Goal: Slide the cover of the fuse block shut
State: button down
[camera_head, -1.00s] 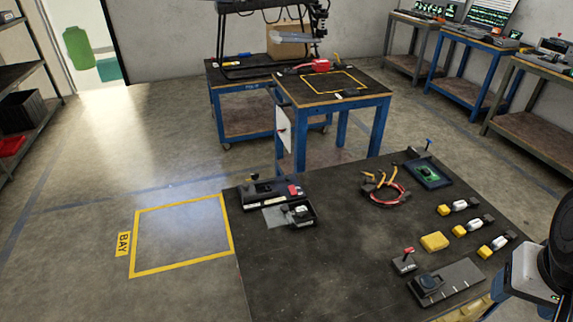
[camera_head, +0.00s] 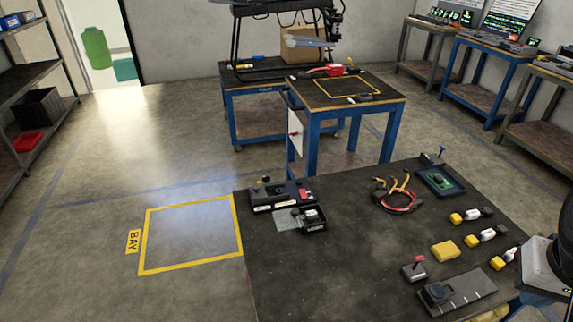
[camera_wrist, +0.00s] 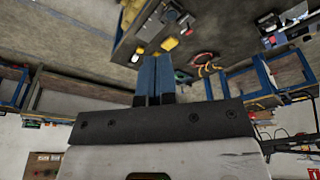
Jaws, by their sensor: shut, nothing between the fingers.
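What looks like the fuse block is a small open black box (camera_head: 315,224) near the left edge of the dark table in the head view. A clear, pane-like cover (camera_head: 286,222) sticks out to its left, and part of the box is uncovered. My gripper shows in the wrist view as two blue fingers (camera_wrist: 153,62) closed together and empty. The fingers are not visible in the head view. I cannot make out the fuse block in the wrist view, and the fingers look well apart from anything on the table.
A black unit with white labels (camera_head: 282,197) stands just behind the box. Red cables (camera_head: 398,203), a yellow block (camera_head: 445,250), a red-lever switch (camera_head: 414,270) and a grey-black device (camera_head: 457,289) lie to the right. The middle of the table (camera_head: 340,270) is clear.

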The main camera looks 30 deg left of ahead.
jog(key=w+a+r+n, duration=0.1)
jog(key=w+a+n, duration=0.3)
jog(key=w+a, duration=0.45)
jog(key=w+a+r+n, duration=0.1)
jog(key=w+a+n, duration=0.45)
jog(key=w, duration=0.65)
jog(key=w+a+f+n, duration=0.2)
jog(key=w+a, duration=0.2)
jog(key=a, duration=0.3)
jog(key=w+a+f+n+h, duration=0.15)
jog(key=w+a, duration=0.25)
jog(key=a, duration=0.4)
jog(key=w+a+f+n, duration=0.3)
jog(key=w+a, duration=0.1)
jog(key=a, duration=0.3)
jog(key=s+a+f+n, duration=0.1)
jog(key=a+f+n, duration=0.3)
jog(key=a+f, duration=0.4)
jog(key=s+a+f+n, duration=0.2)
jog(key=a+f, duration=0.7)
jog(key=a, duration=1.3)
jog(key=s+a+f+n+t, duration=0.1)
jog(key=a+f+n, duration=0.6)
jog(key=a, duration=0.8)
notch_tip(320, 180, down, 2)
jog(key=shift+s+a+f+h, duration=0.15)
jog(key=shift+s+f+h, duration=0.05)
jog(key=shift+s+h, duration=0.2)
jog(key=shift+f, duration=0.15)
